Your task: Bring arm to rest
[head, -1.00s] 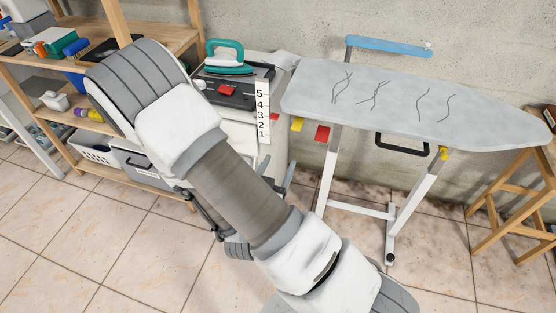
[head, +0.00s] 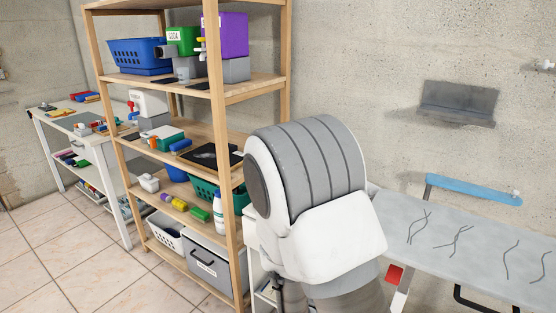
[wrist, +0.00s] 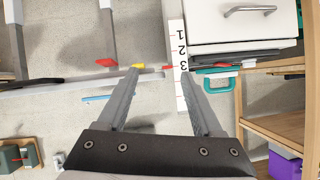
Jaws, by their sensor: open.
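My gripper (wrist: 164,78) shows in the wrist view with its two grey fingers spread wide apart, open and with nothing between them. The wrist view looks upside down past the fingers at a white cabinet (wrist: 230,25), a numbered strip (wrist: 180,50) and the teal iron (wrist: 222,84). In the head view my arm's big white and grey link covers the middle right, and my gripper is out of sight there.
A wooden shelf unit (head: 232,150) with bins and bottles stands left of my arm. The grey ironing board (head: 470,245) is at the right. A white side table (head: 95,145) stands far left. Tiled floor (head: 60,260) is clear at the lower left.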

